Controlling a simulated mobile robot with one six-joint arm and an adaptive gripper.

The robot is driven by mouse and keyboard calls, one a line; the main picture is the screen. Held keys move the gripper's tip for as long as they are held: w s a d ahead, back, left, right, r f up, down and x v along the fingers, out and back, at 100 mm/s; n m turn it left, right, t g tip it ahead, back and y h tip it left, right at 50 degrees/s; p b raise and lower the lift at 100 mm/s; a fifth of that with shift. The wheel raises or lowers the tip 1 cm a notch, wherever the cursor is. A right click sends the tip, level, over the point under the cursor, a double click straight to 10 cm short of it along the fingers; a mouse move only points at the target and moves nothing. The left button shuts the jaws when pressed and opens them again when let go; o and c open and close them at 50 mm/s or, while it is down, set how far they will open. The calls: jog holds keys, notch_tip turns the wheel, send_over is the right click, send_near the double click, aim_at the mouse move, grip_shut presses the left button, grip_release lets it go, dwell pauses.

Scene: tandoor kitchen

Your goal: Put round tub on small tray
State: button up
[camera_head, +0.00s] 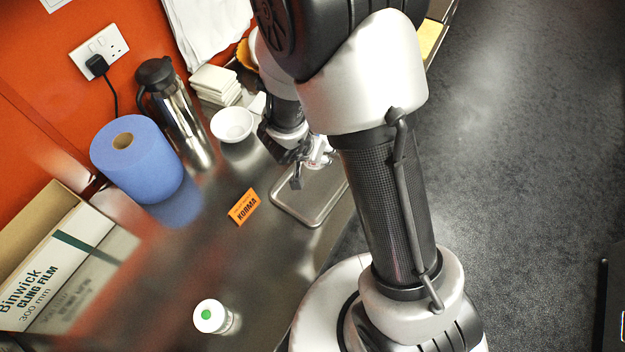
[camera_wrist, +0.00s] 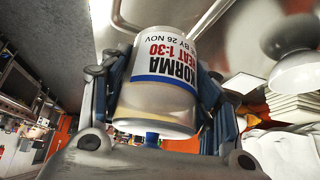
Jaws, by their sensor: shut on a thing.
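The round tub (camera_wrist: 158,85) is a pale cylinder with a printed KORMA label and a blue stripe. It fills the middle of the wrist view, between the two fingers of my gripper (camera_wrist: 160,98), which is shut on it. In the head view my gripper (camera_head: 302,168) is at the far end of the small tray (camera_head: 318,196); the tub there is mostly hidden by my arm and cannot be made out clearly. The small tray is a shallow, rounded metal tray on the steel counter, near its right edge. The visible part of it is empty.
An orange KORMA card (camera_head: 243,207) stands left of the tray. A white bowl (camera_head: 232,124), steel jug (camera_head: 180,112), blue paper roll (camera_head: 138,160) and cling film box (camera_head: 60,260) line the back. A green-dotted white container (camera_head: 211,317) stands in front.

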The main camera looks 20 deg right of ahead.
notch_tip(320, 180, down, 12)
jog(key=b, duration=0.6)
jog(key=shift+f, duration=0.2)
jog(key=shift+b, duration=0.3)
jog(key=shift+f, duration=0.15)
jog(key=o, duration=1.4)
jog(key=shift+c, duration=0.2)
